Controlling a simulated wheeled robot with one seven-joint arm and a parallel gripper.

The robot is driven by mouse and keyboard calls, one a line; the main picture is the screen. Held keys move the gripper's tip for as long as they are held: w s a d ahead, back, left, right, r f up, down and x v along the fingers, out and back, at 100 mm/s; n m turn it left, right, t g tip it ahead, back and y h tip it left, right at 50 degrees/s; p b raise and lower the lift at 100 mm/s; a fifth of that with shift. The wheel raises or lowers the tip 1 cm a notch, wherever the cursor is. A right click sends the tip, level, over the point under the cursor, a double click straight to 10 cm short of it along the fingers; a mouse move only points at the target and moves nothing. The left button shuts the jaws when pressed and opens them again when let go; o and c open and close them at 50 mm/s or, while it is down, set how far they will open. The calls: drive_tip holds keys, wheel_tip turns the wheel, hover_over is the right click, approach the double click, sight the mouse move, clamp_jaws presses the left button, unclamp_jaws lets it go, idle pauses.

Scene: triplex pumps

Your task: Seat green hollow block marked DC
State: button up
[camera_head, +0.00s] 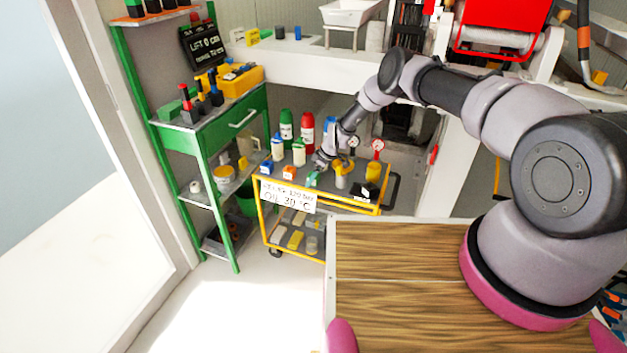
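A small green block (313,178) sits on the top tray of the yellow cart (335,205), near its front edge. It is too small to read any marking or see whether it is hollow. My gripper (321,163) is at the end of my outstretched arm, low over the cart top, just behind and slightly right of the green block. Its fingers are too small to tell open from shut, and I cannot tell whether it touches anything. Another green block (168,111) lies on the green workbench (205,125) at the left.
An orange block (289,173), a blue block (266,167), white bottles (299,152), a yellow-topped jar (341,176) and gauges (377,147) crowd the cart top. Green (287,130) and red (307,133) bottles stand behind. Floor (230,310) in front is clear.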

clamp_jaws()
drive_tip(key=shift+r, duration=0.15)
